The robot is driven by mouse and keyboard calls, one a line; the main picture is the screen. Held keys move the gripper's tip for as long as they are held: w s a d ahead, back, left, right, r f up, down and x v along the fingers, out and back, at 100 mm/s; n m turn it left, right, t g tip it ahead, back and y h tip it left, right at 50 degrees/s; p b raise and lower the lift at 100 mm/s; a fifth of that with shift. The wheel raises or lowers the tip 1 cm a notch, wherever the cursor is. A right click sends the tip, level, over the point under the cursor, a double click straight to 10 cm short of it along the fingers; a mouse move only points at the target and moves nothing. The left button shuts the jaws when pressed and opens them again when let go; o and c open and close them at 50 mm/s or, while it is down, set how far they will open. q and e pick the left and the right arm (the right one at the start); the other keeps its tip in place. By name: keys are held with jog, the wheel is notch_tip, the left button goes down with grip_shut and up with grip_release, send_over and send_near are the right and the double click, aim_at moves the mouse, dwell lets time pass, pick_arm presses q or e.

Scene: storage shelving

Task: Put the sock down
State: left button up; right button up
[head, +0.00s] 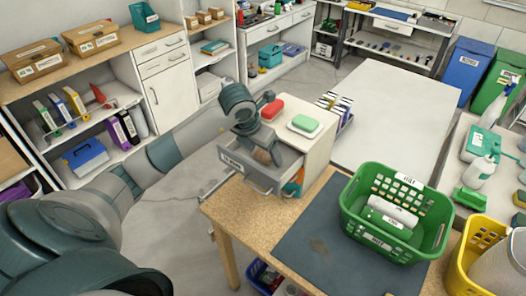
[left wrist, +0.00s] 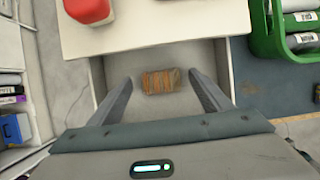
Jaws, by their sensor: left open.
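A brown-orange ribbed roll, which looks like the sock (left wrist: 162,81), lies on the floor of an open pale grey drawer (head: 262,175). The same roll shows small and partly hidden under my gripper in the head view. My left gripper (head: 264,146) is over the drawer, pointing down into it. In the left wrist view its two fingers (left wrist: 160,88) are spread, one on each side of the roll, with gaps between. How high the fingertips are above the roll is hard to tell. My right gripper is not in view.
A red-lidded box (head: 272,109) and a green-topped box (head: 304,125) sit on the drawer unit's top. A green basket (head: 400,245) with a white roll stands on the dark mat (head: 310,250) to the right. A yellow basket (head: 480,255) stands at the lower right.

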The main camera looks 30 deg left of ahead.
pick_arm(q)
jog(key=shift+r, duration=0.15)
jog(key=shift+s+r, duration=0.1)
jog(key=shift+r, duration=0.1)
jog(key=b+v, duration=0.2)
jog(key=v, duration=0.9)
jog(key=shift+r+b, duration=0.3)
jog(key=shift+b, duration=0.05)
dwell(0.6)
dwell(0.5)
